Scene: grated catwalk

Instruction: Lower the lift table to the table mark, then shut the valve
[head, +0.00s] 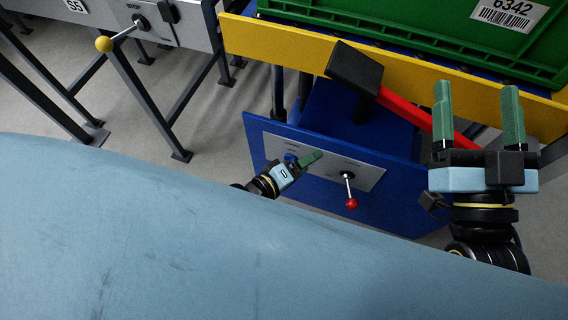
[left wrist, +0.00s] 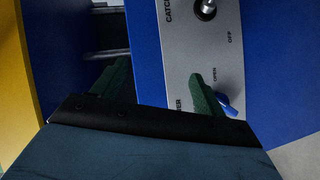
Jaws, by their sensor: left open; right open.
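The lift table's yellow frame (head: 300,42) carries a green crate (head: 400,28) and stands above a blue cabinet (head: 275,135). A grey panel (head: 325,163) on the cabinet has a red-ball lever (head: 350,202) and a small blue handle (head: 291,158). In the left wrist view the blue handle (left wrist: 227,105) is near the word OPEN; it appears to be the valve. My left gripper (head: 305,162) is open at the panel, one finger close beside the blue handle; contact cannot be told. My right gripper (head: 480,112) is open and empty, right of the panel. No table mark is discernible.
Another stand at the upper left has a yellow-ball lever (head: 104,44) and dark legs. Grey floor (head: 210,120) is clear between them.

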